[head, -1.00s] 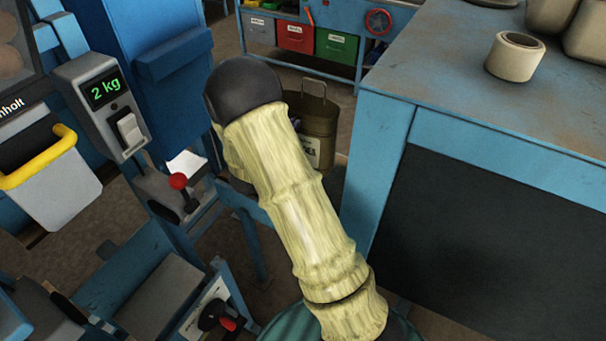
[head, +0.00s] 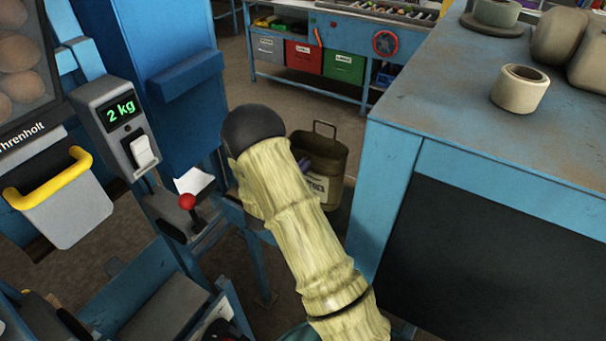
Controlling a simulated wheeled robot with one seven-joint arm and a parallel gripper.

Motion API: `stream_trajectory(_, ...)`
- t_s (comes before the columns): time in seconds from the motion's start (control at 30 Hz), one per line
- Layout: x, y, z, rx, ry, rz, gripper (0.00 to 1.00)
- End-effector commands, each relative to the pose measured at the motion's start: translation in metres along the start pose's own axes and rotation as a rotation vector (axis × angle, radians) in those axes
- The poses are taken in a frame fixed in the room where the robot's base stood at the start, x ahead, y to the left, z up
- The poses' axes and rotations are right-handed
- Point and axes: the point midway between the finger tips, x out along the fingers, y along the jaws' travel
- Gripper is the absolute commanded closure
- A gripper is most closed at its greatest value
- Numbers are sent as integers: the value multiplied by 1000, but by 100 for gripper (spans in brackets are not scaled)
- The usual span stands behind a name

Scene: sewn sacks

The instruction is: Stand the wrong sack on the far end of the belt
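No sack that I can pick out as the wrong one shows in the head view, and I cannot make out the belt. My arm, in a pale yellowish sleeve with a dark rounded joint, reaches up through the middle of the view. My gripper is not in view. A weighing and filling machine stands at the left, with a display (head: 121,111) reading 2 kg and a grey chute (head: 62,205) with a yellow handle. Behind its dark window are several round brown things (head: 20,85).
A blue workbench (head: 440,95) fills the right, bearing a cream roll (head: 520,89) and grey rounded things. A lever with a red knob (head: 187,201) stands near my arm. An olive bin (head: 322,165) stands on the floor behind. Open floor (head: 285,98) lies before the back bench with drawers (head: 303,56).

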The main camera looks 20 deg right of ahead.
Motion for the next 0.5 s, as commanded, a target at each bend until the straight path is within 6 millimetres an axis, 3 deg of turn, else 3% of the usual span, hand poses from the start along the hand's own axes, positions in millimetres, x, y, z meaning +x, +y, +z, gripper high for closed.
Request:
stream_trajectory(0.2, 2, 2, 28, -2, -2, 5, 100)
stream_trajectory(0.5, 3, 4, 32, 0, 0, 9, 100)
